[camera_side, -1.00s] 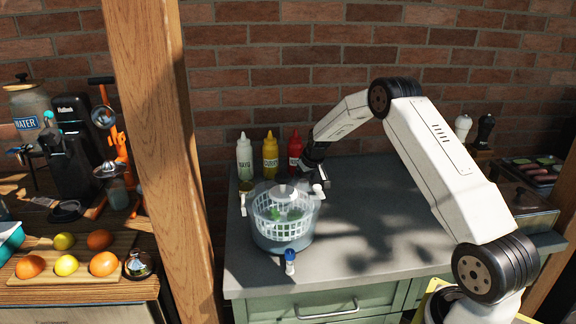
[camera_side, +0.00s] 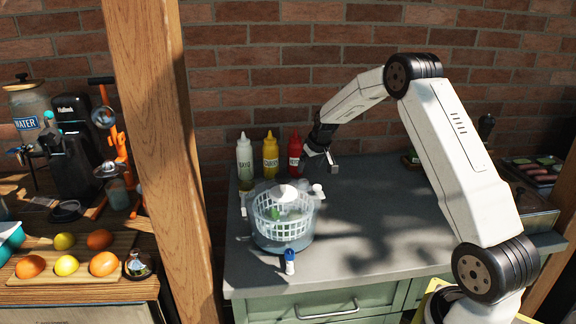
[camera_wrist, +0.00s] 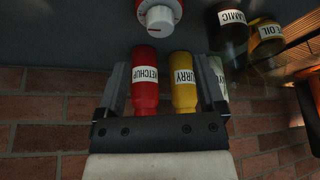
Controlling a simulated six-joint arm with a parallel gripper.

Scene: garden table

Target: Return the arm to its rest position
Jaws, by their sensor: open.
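My gripper (camera_side: 322,163) hangs above the grey counter, beside the red ketchup bottle and behind and to the right of the salad spinner. In the wrist view my gripper (camera_wrist: 161,75) has its two fingers spread apart, with nothing held between them. The red ketchup bottle (camera_wrist: 146,92) and the yellow curry bottle (camera_wrist: 183,85) show beyond the finger gap. My arm reaches in from the right, bent at a raised elbow.
The salad spinner (camera_side: 268,232), with green contents, stands on the counter (camera_side: 370,215). The mayo bottle (camera_side: 244,160) stands left of the curry bottle (camera_side: 270,158) and ketchup bottle (camera_side: 295,150). A small blue-capped bottle (camera_side: 290,263) stands in front. A wooden post (camera_side: 165,150) rises left. The counter's middle is clear.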

